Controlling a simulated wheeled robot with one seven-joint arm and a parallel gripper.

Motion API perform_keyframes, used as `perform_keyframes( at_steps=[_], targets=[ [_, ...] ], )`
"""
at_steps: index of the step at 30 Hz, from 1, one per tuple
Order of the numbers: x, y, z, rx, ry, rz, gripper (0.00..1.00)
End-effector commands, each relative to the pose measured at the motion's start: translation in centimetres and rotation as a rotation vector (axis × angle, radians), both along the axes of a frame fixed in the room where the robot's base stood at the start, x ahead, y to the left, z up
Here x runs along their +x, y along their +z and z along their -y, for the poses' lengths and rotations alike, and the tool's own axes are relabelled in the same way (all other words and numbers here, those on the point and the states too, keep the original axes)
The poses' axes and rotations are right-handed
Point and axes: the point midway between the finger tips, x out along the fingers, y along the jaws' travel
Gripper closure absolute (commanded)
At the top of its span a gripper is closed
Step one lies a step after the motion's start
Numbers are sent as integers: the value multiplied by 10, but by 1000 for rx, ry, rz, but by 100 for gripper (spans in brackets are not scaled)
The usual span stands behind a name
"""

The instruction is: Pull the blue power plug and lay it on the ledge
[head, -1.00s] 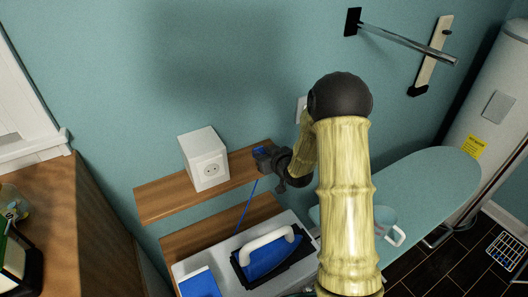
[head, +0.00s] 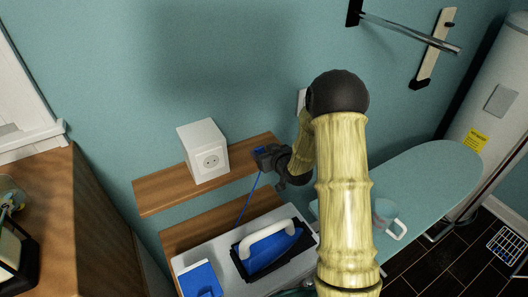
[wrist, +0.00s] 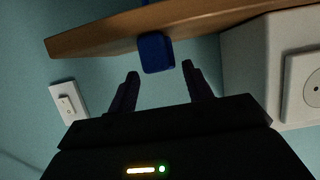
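The blue power plug (wrist: 156,53) is out of the socket and sits at the edge of the wooden ledge (wrist: 110,39), which appears inverted in the wrist view. In the head view the plug (head: 259,152) is a small blue patch by my gripper (head: 266,158), with its blue cord (head: 249,197) hanging down. My gripper (wrist: 160,76) is open; its two dark fingers stand apart, with the plug just beyond their tips and a gap visible. The white socket box (head: 204,150) stands on the ledge with its socket face (head: 211,161) empty.
A blue iron (head: 268,250) with a white handle lies below the ledge. A mint ironing board (head: 430,180) and a cup (head: 388,220) are to the right. A white wall switch (wrist: 67,101) is left in the wrist view. The ledge right of the box is partly hidden by my arm.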

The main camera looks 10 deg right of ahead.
Motion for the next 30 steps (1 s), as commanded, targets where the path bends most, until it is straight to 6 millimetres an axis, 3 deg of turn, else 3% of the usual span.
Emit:
perform_keyframes(
  at_steps=[11, 30],
  targets=[
    [-12, 4, 4, 0, -1, 1, 50],
    [-97, 41, 33, -1, -2, 3, 50]
  ],
)
